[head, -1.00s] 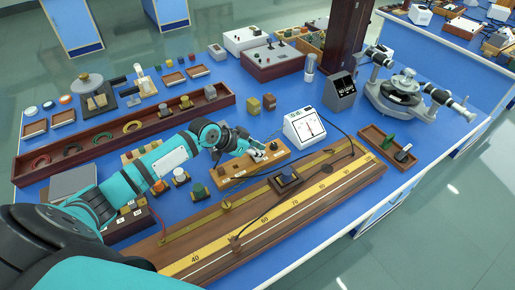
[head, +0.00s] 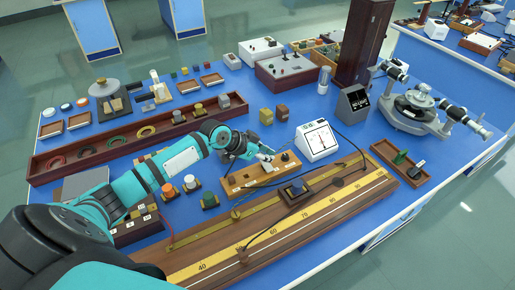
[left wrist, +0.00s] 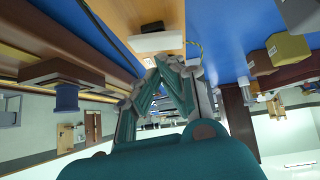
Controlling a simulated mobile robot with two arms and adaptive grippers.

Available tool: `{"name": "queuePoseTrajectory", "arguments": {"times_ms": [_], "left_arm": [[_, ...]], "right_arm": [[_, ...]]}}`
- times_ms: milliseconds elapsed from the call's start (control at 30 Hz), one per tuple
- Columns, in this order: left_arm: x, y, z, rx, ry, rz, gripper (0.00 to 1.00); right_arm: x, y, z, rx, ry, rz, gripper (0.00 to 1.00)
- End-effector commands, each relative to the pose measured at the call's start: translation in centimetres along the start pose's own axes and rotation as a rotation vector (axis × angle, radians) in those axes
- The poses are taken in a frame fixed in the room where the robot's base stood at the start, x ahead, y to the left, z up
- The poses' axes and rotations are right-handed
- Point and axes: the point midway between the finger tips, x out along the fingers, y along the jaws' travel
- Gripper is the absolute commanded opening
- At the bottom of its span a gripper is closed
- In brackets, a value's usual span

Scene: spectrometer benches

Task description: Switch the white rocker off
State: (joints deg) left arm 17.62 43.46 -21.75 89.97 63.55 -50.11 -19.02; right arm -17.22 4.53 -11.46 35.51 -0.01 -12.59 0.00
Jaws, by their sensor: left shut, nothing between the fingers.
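A light wooden board (head: 238,184) lies on the blue bench near the middle of the head view. The white rocker shows on it in the left wrist view (left wrist: 158,42), beside a black part. In the head view a small white part (head: 267,165) on the board is close to my left fingertips. My left gripper (head: 262,155) is shut and empty, over the board's far edge. Its closed fingers also show in the left wrist view (left wrist: 165,68), just below the rocker in the picture. I cannot tell whether they touch it or which way it is tilted. My right gripper is out of view.
A white meter (head: 317,140) stands right of the board, with a black cable. A long wooden scale (head: 280,240) lies in front. Small coloured-top parts (head: 191,183) stand to the left. A compartment tray (head: 95,160) lies behind my left arm.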

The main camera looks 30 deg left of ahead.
Motion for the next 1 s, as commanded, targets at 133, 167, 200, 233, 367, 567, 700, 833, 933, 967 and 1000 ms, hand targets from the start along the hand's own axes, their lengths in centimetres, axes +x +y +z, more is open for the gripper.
{"name": "queuePoseTrajectory", "arguments": {"times_ms": [133, 167, 200, 233, 367, 567, 700, 833, 933, 967, 1000], "left_arm": [[-1.8, 0.7, -2.5, 0.0, 0.002, 0.0, 0.0], [-2.1, 0.8, -2.9, -0.001, 0.002, 0.0, 0.0], [-2.5, 1.1, -3.5, -0.002, 0.002, 0.0, 0.0], [-2.7, 1.1, -3.3, -0.001, 0.001, -0.002, 0.0], [-5.5, 1.4, -2.4, 0.003, -0.001, -0.005, 0.0], [-9.4, 2.1, -2.4, 0.003, -0.002, -0.003, 0.0], [-11.0, 2.3, -2.4, -0.001, -0.001, -0.002, 0.0], [-11.6, 2.4, -2.6, -0.002, 0.0, -0.002, 0.0], [-11.7, 2.5, -2.6, -0.003, 0.001, -0.001, 0.0], [-11.7, 2.5, -2.6, -0.003, 0.001, -0.001, 0.0], [-11.7, 2.5, -2.6, -0.003, 0.001, -0.001, 0.0]], "right_arm": [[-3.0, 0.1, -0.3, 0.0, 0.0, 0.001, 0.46], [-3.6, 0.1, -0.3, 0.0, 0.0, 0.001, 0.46], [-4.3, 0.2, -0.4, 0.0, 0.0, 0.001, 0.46], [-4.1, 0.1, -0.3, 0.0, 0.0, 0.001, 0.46], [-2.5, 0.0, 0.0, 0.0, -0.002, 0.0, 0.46], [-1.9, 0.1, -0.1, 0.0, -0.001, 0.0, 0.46], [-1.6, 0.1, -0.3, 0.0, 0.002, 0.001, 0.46], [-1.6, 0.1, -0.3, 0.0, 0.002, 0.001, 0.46], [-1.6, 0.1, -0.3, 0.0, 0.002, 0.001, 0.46], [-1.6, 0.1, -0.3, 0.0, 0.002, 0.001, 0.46], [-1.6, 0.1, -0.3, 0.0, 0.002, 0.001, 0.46]]}}
